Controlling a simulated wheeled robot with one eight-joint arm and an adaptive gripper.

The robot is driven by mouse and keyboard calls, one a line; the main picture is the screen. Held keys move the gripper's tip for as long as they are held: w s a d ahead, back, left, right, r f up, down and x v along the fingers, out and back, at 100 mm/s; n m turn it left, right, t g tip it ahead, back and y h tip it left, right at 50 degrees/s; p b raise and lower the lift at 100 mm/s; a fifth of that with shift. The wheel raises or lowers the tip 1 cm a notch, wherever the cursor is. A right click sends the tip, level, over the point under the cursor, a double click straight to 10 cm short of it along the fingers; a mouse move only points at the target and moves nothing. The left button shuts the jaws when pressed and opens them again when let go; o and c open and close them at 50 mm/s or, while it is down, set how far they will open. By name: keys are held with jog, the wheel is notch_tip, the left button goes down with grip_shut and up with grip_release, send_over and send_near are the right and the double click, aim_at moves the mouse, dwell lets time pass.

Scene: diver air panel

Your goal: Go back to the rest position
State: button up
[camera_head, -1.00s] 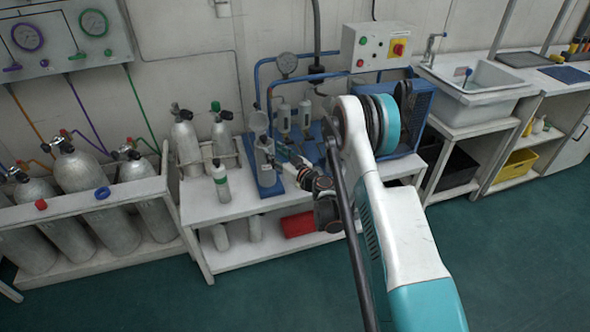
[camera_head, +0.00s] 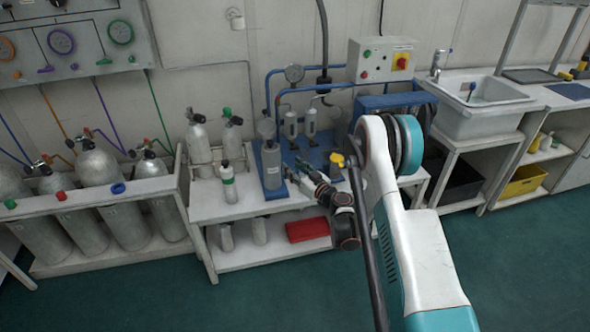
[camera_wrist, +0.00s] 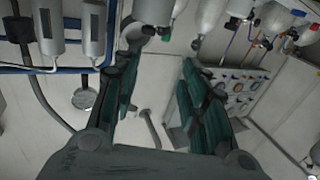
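My gripper (camera_head: 293,176) reaches over the white bench (camera_head: 240,207), close to a grey cylinder (camera_head: 271,165) standing on a blue base plate; whether they touch cannot be told. In the wrist view my gripper (camera_wrist: 160,85) has its two dark green fingers spread wide apart, with only the pale wall and a grey pipe showing between them. Nothing is held. My arm is folded, its elbow high in front of the blue unit on the bench, hiding part of it.
Grey gas cylinders stand in a white rack (camera_head: 110,197) at left, under a gauge panel (camera_head: 75,38). A small bottle (camera_head: 228,182) stands on the bench. A red box (camera_head: 307,231) lies on its lower shelf. A sink (camera_head: 484,104) is at right. The green floor in front is clear.

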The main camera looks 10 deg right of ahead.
jog(key=s+a+r+g, duration=0.1)
jog(key=a+r+g, duration=0.1)
jog(key=r, duration=0.5)
jog(key=s+a+r+g, duration=0.1)
jog(key=s+a+r, duration=0.15)
jog(key=r, duration=0.45)
jog(key=s+a+r+g+h, duration=0.1)
jog(key=s+a+r+g, duration=0.2)
jog(key=s+r, duration=0.65)
jog(key=s+d+m+g+h, duration=0.1)
jog(key=s+d+m+h, duration=0.1)
jog(key=s, duration=1.5)
jog(key=s+d+m+g+h, duration=0.2)
jog(key=s+d+h, duration=0.2)
jog(key=s, duration=1.3)
jog(key=shift+s+m+g, duration=0.3)
jog(key=shift+s, duration=0.05)
